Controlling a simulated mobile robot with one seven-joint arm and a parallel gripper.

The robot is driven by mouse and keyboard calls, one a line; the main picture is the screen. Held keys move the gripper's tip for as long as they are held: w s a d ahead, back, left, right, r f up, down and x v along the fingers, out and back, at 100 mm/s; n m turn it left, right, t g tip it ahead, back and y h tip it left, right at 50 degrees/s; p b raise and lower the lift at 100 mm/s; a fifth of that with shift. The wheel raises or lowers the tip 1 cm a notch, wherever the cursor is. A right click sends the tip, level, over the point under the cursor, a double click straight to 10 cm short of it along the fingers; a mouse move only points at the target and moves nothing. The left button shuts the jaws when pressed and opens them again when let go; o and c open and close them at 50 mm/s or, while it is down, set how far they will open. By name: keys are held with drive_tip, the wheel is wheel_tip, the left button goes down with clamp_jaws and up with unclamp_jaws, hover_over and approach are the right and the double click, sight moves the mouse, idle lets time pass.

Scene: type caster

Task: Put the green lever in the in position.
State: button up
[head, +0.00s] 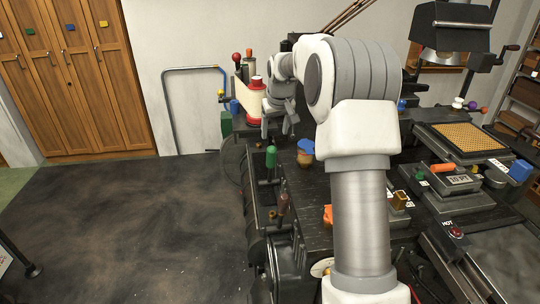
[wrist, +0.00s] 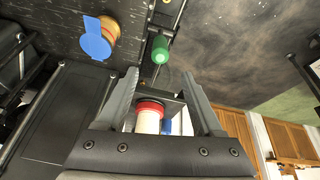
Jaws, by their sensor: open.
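The green lever (head: 271,157) has a rounded green knob on a dark rod and stands at the left edge of the dark machine bench. The green knob also shows in the wrist view (wrist: 160,49), just beyond the fingertips and roughly midway between them. My gripper (head: 279,130) is open and empty, a little above and behind the knob in the head view. Its two grey fingers are spread wide in the wrist view (wrist: 161,79), apart from the knob. The lower part of the lever's rod is partly hidden among dark machine parts.
A red-and-white spool (head: 255,106) stands behind my gripper and shows between the fingers in the wrist view (wrist: 149,116). An amber pot with a blue top (head: 305,151) sits right of the lever. An orange-handled block (head: 443,169) lies farther right. The floor (head: 160,220) at left is clear.

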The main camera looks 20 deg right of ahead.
approach(271, 166)
drive_tip(key=w+f, duration=0.2)
drive_tip(key=f, duration=0.1)
drive_tip(key=w+f, duration=0.1)
drive_tip(key=w, duration=0.1)
drive_tip(key=shift+d+f, duration=0.3)
drive_tip(key=shift+d, duration=0.1)
clamp_jaws()
idle(1.0)
